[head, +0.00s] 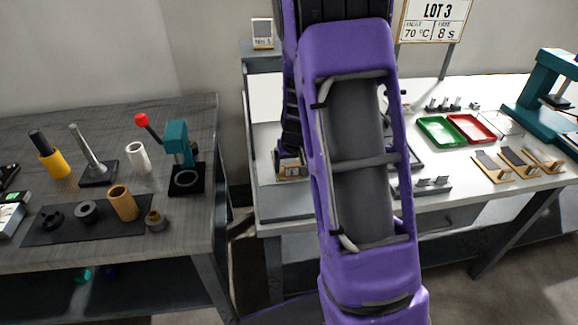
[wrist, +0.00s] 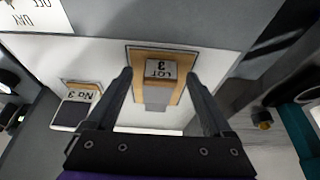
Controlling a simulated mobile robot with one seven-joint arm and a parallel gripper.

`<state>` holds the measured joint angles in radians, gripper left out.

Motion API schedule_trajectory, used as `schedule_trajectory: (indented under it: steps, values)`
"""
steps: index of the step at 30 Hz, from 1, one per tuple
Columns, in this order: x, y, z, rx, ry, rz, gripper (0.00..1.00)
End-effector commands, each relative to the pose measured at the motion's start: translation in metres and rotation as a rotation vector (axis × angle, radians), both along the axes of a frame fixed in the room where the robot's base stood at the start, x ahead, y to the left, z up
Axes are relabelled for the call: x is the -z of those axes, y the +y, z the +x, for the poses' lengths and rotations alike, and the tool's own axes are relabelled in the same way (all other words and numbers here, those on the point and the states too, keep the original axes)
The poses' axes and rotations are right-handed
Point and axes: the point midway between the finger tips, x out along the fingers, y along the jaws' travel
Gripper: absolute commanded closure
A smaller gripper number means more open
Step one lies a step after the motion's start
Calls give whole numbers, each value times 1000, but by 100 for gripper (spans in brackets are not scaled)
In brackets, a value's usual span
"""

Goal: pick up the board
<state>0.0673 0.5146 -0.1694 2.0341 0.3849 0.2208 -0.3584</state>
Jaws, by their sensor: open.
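My gripper (wrist: 160,74) is open, with one finger on each side of the board in the picture. I see no contact, and the height gap is hard to judge. In the head view my gripper (head: 290,160) is partly hidden by my purple arm, over the left part of the white table. A tan piece, apparently the board (head: 292,174), shows just below it.
In the head view a green tray (head: 438,131), a red tray (head: 472,128) and several small boards (head: 518,163) are right of my arm. A grey bench (head: 200,215) with tools stands left, across a gap.

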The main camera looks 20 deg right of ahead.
Motion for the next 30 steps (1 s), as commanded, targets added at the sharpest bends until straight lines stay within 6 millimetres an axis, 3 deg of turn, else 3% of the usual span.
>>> schedule_trajectory:
  steps: [5,6,20,30]
  values:
    - [0,0,0,0,-1,0,15]
    - [0,0,0,0,-1,0,19]
    - [0,0,0,0,0,0,100]
    - [-8,0,1,-1,-2,-1,100]
